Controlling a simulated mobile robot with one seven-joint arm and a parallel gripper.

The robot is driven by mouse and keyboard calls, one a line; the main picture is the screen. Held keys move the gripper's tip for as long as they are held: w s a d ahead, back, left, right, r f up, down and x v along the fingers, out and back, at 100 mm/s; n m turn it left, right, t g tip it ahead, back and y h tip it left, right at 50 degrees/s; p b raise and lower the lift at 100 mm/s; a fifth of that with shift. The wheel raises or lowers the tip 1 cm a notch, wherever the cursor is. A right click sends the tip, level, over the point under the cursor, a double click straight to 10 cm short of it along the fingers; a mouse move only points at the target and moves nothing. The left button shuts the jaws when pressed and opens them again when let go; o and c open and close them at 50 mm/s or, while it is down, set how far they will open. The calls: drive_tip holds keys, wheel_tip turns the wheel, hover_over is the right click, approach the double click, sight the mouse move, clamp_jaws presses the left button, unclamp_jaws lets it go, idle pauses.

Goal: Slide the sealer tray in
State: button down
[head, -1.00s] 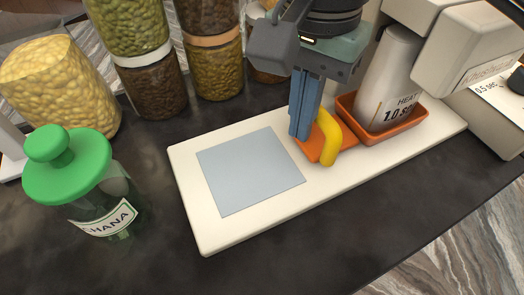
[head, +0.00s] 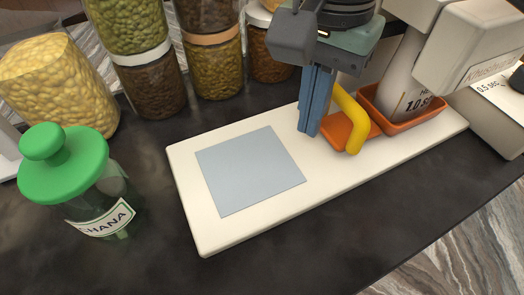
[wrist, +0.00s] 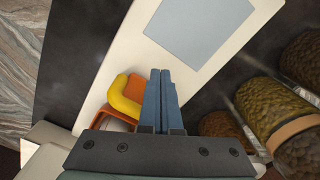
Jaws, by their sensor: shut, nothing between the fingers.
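The orange sealer tray (head: 420,117) sits on the cream base board (head: 235,235) and holds a pale container marked "HEAT 1.0". A flat orange tab with a yellow handle (head: 349,120) sticks out on its left side. My gripper (head: 307,134) is shut and empty, with its blue fingers pointing down at the left edge of the tab, beside the handle. Whether the fingers touch the tab I cannot tell. The wrist view shows the shut fingers (wrist: 161,90) next to the yellow handle (wrist: 126,97). A grey-blue square (head: 250,170) lies bare on the board.
The cream sealer head (head: 470,50) overhangs the tray's right end. A green-lidded jar (head: 85,190) stands left of the board. Several filled jars (head: 212,65) line the back. The dark counter (head: 330,240) is clear in front.

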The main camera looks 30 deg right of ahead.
drive_tip(key=shift+a, duration=0.35)
wheel_tip(320, 180, up, 9)
drive_tip(key=p, duration=0.6)
idle(0.4)
